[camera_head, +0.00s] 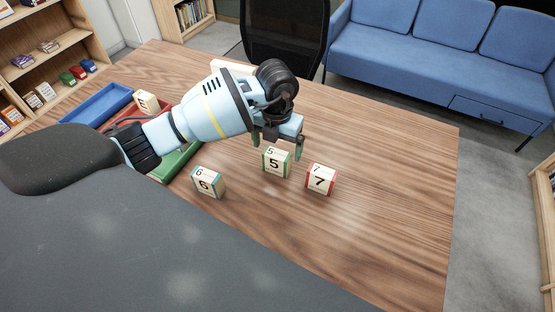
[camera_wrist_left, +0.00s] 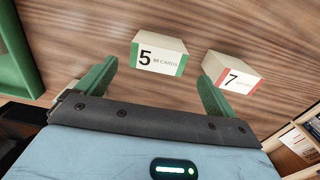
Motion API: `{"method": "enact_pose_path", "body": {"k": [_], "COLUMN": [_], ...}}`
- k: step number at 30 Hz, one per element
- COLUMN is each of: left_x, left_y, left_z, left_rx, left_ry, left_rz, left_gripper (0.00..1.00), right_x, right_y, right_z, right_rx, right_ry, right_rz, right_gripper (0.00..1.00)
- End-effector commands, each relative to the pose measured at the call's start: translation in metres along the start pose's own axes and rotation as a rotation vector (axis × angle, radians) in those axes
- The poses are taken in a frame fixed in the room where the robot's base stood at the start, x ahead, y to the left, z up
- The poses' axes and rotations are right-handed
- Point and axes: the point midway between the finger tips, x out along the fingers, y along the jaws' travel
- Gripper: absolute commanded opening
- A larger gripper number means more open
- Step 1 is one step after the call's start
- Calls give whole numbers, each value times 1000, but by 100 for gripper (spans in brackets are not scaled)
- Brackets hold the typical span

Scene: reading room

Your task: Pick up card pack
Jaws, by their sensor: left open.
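Three card packs stand on the wooden table in the head view. The pack marked 5 (camera_head: 275,164) has green edges, the pack marked 7 (camera_head: 321,180) has red edges, and the pack marked 6 (camera_head: 208,182) has teal edges. My left gripper (camera_head: 278,146) is open and empty just above and behind the 5 pack. In the left wrist view the 5 pack (camera_wrist_left: 159,54) lies ahead of the gap between the green fingers (camera_wrist_left: 156,88). The 7 pack (camera_wrist_left: 231,73) is beyond the right finger there. My right gripper is not in view.
A blue tray (camera_head: 97,105) and a green tray (camera_head: 180,160) are at the table's left, with a red tray partly hidden by my arm. Another pack (camera_head: 147,102) stands there. The right side of the table (camera_head: 400,190) is clear. A black chair (camera_head: 285,40) is behind.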

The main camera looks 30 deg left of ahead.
Motion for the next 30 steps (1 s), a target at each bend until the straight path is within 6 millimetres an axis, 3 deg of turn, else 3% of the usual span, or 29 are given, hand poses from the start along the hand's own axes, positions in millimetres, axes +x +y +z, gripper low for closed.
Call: {"method": "enact_pose_path", "body": {"k": [6, 11, 21, 30], "left_x": [19, 24, 67, 71], "left_y": [0, 0, 4, 4], "left_z": [0, 0, 4, 5], "left_rx": [2, 1, 1, 2], "left_ry": [2, 3, 3, 0], "left_rz": [-1, -1, -2, -2], "left_gripper": [94, 94, 94, 94], "right_x": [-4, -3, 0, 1], "right_y": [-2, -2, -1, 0], "right_z": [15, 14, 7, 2], "right_rx": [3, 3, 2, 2], "right_ry": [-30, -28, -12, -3], "right_rz": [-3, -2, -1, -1], "right_gripper": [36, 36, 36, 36]}}
